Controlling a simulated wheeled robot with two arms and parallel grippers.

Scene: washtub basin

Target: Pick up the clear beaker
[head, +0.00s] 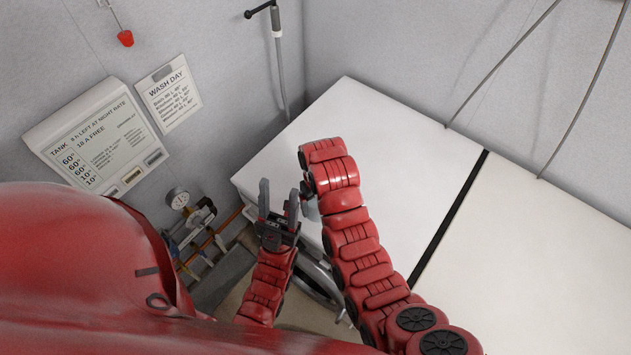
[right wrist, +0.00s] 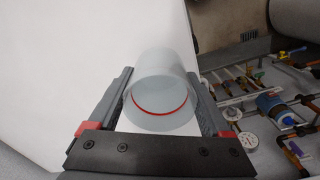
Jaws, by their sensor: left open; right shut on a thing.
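The clear beaker (right wrist: 163,66) is a pale, see-through cylinder with a red line around it, seen in the right wrist view with its round end toward the camera. My right gripper (right wrist: 161,82) has a finger on each side of it and is shut on it.
A white machine top (head: 392,130) fills the right, split by a dark gap (head: 450,215) from another white top. Pipes, valves and a gauge (head: 178,199) stand at the left, below two wall signs (head: 170,93). The white tops look bare.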

